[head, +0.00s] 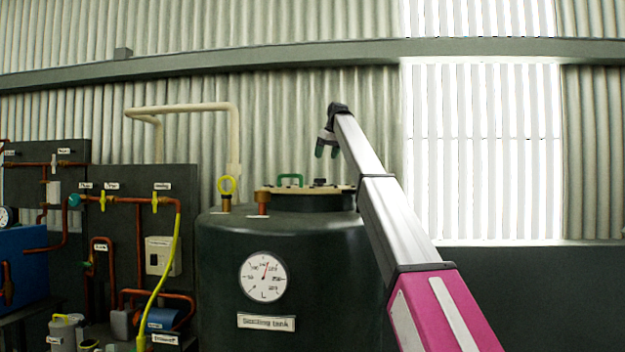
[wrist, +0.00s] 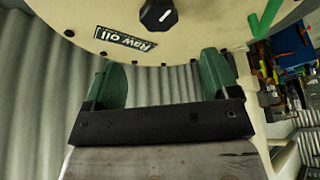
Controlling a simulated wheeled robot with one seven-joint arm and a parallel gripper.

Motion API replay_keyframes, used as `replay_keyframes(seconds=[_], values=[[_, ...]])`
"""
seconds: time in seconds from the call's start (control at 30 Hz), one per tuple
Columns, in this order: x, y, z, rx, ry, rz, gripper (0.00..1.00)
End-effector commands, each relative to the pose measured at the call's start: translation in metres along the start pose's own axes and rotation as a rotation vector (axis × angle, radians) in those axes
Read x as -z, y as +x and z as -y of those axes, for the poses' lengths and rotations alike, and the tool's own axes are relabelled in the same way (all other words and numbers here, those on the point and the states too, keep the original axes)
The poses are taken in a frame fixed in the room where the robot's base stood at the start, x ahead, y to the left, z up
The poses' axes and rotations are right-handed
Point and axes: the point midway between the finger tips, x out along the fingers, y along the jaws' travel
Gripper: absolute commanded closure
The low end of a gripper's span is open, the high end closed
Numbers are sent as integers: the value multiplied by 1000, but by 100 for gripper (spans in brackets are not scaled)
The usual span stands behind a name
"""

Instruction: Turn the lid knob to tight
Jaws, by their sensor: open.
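A dark lid knob (wrist: 158,15) with a pale pointer mark sits on the cream tank lid (wrist: 200,25), near a "Raw oil" label (wrist: 125,38) in the wrist view. In the head view the knob (head: 320,182) is a small dark shape on top of the lid (head: 290,189). My gripper (head: 327,152) is above the lid in the head view, with its green fingers apart and empty. In the wrist view my gripper (wrist: 160,85) has a wide gap between its fingers, and the knob is beyond them, apart from them. No tight marking is readable.
The dark settling tank (head: 330,260) carries a round gauge (head: 263,277). A green handle (head: 290,180) stands on the lid left of the knob. Pipe panels (head: 150,225) stand at the left.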

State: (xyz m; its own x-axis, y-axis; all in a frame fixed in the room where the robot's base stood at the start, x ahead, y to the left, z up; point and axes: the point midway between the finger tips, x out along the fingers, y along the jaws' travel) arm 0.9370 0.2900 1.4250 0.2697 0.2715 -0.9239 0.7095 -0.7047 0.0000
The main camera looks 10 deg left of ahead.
Motion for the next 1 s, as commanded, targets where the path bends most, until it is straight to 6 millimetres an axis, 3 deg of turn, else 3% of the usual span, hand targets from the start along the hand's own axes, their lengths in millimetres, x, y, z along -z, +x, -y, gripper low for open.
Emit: replay_keyframes(seconds=[0.27, 0.7, 1.0], values=[[-1, 26, 0, 1, 0, 2, 19], [-1, 98, 0, 0, 1, 1, 19], [0, 107, 0, -1, 1, 0, 19]])
